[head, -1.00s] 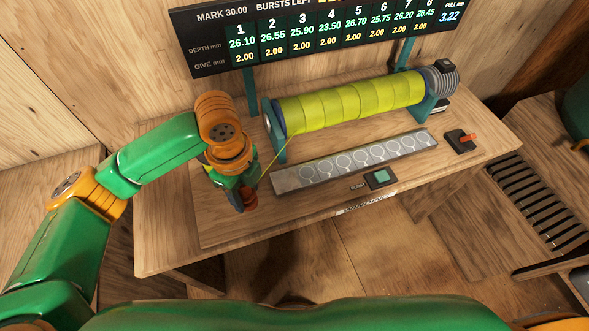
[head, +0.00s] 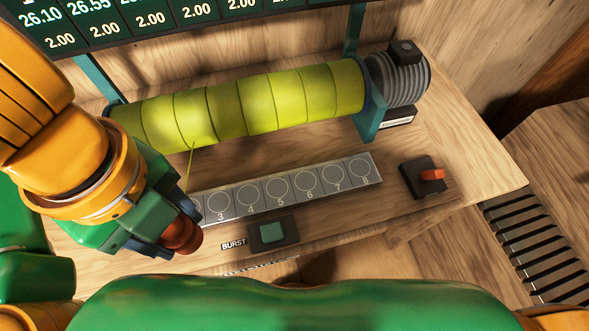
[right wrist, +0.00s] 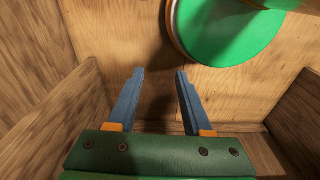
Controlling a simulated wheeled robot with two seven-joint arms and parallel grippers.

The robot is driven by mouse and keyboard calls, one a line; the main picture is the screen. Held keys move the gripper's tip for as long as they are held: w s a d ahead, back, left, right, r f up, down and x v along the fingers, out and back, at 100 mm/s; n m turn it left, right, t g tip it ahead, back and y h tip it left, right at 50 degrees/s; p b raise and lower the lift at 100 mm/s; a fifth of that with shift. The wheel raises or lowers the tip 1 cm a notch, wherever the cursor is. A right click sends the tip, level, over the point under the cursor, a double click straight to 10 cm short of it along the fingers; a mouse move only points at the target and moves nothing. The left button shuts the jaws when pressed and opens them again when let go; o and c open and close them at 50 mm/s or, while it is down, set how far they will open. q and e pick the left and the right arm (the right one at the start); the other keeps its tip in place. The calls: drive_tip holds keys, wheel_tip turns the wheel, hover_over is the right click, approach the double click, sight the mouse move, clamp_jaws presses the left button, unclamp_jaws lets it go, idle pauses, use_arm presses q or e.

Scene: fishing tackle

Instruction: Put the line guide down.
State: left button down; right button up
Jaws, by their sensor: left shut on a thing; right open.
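My left gripper (head: 165,240) is shut on the line guide (head: 184,236), of which a rounded red-brown part shows; the jaws hide the rest. It is just in front of the left end of the grey numbered strip (head: 290,187) and covers that end. I cannot tell whether the guide touches the bench. A thin yellow line (head: 190,165) runs from the yellow-green spool (head: 245,105) down to the gripper. My right gripper (right wrist: 155,100) is open and empty in the right wrist view, with bare wood beyond it.
A BURST button (head: 272,233) sits near the bench's front edge. A number board (head: 150,22) hangs behind. The bench (head: 465,185) is bare around the switch.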

use_arm(q)
drive_tip(key=shift+w+f, duration=0.1)
drive_tip(key=shift+f, duration=0.05)
drive_tip(key=w+d+f+p, duration=0.1)
drive_tip(key=w+f+p, duration=0.1)
drive_tip(key=w+f, duration=0.1)
drive_tip(key=w+d+f+p, duration=0.1)
drive_tip(key=w+f+p, duration=0.1)
drive_tip(key=w+f, duration=0.1)
drive_tip(key=w+d+f+p, duration=0.2)
drive_tip(key=w+f, duration=0.1)
drive_tip(key=w, duration=0.2)
drive_tip(key=shift+w+f+p, duration=0.25)
drive_tip(key=shift+p, duration=0.1)
wheel_tip(320, 180, down, 3)
drive_tip(key=shift+w+r+p, duration=0.1)
drive_tip(key=shift+r+p, duration=0.05)
drive_tip(key=shift+p, duration=0.2)
drive_tip(key=shift+f, duration=0.35)
drive_tip(key=shift+f, duration=0.1)
